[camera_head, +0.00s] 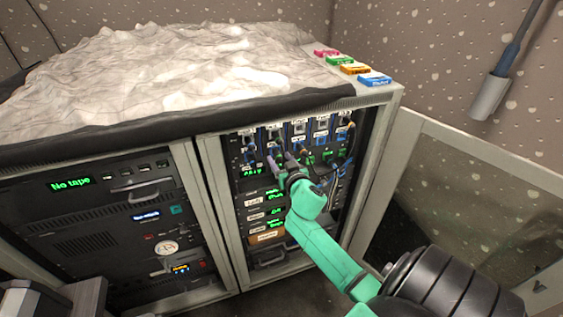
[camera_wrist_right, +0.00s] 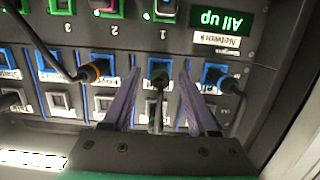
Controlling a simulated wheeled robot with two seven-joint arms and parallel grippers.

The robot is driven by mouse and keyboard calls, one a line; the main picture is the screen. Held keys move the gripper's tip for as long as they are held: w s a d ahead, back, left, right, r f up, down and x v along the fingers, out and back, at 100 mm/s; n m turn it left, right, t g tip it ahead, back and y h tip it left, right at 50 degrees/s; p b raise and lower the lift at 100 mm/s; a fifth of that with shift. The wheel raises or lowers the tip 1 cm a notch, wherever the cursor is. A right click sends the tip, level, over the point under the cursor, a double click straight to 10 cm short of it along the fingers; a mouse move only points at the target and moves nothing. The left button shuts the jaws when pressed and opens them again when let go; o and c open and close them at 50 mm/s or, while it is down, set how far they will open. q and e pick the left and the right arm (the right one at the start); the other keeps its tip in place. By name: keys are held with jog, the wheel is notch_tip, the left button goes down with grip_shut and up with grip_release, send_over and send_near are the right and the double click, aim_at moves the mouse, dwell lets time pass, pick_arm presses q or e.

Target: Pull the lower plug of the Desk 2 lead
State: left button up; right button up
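The rack's patch panel (camera_head: 329,134) holds several plugs and dark leads in rows of coloured sockets. My right gripper (camera_head: 282,163) reaches its left part in the head view. In the right wrist view, my right gripper (camera_wrist_right: 159,103) is open, its two purple fingers either side of a dark plug (camera_wrist_right: 158,74) in a blue-framed socket. A thin lead hangs from that plug between the fingers; I see no clear grip on it. I cannot read which lead is Desk 2. My left gripper is not clearly in view.
An orange-collared plug (camera_wrist_right: 95,71) sits in the neighbouring socket, its dark lead curving away to the left. More plugs occupy the coloured sockets of another row. A rumpled pale cover (camera_head: 170,70) and several coloured boxes (camera_head: 355,68) lie on top of the cabinet.

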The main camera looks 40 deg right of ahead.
aim_at(281, 162)
grip_shut()
jog(key=shift+s, duration=0.1)
jog(key=shift+f+p+v, duration=0.2)
jog(key=shift+p+v, duration=0.05)
jog(key=shift+v, duration=0.9)
jog(key=shift+f+p+v, duration=0.2)
jog(key=shift+v, duration=0.9)
jog(key=shift+s+a, duration=0.1)
